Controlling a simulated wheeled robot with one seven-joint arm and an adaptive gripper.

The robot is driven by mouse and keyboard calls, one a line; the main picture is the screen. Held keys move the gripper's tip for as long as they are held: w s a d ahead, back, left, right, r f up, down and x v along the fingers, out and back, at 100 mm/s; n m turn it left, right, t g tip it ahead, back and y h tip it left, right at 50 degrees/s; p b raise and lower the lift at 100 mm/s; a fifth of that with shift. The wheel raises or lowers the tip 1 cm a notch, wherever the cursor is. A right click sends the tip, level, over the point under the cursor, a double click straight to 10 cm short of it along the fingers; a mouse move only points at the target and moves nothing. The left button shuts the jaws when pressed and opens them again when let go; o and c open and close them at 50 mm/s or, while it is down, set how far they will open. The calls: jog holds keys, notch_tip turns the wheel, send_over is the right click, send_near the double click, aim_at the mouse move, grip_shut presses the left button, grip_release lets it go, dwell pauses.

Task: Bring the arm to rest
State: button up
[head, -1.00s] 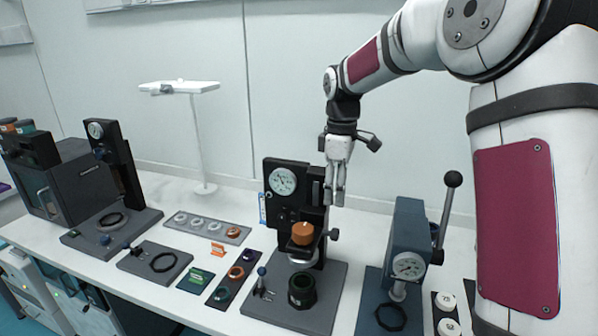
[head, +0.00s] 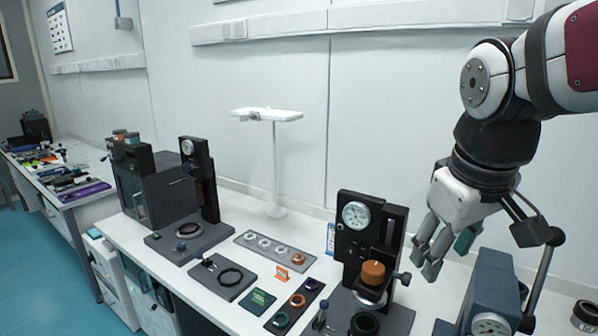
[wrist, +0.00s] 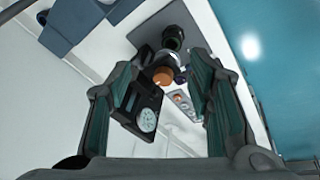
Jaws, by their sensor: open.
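My gripper (head: 432,262) hangs at the right in the head view, fingers pointing down, above the table behind the blue-grey press (head: 490,295). In the wrist view my gripper (wrist: 168,100) has its two teal-lined fingers spread apart with nothing between them touching. A black gauge stand (head: 365,240) with a white dial and an orange cap (head: 373,272) stands just left of my gripper in the head view. The orange cap also shows between the fingers in the wrist view (wrist: 163,76), some distance away.
The white table (head: 225,300) holds a tray of rings (head: 275,249), a dark plate with a black ring (head: 222,277) and another gauge stand (head: 200,180). A lever (head: 545,265) rises from the press close to my gripper.

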jog(key=s+a+f+m+t+y, duration=0.1)
jog(key=s+m, duration=0.3)
jog(key=s, duration=0.6)
jog(key=shift+f+t, duration=0.5)
jog(key=shift+f, duration=0.2)
jog(key=shift+a, duration=0.1)
dwell(0.4)
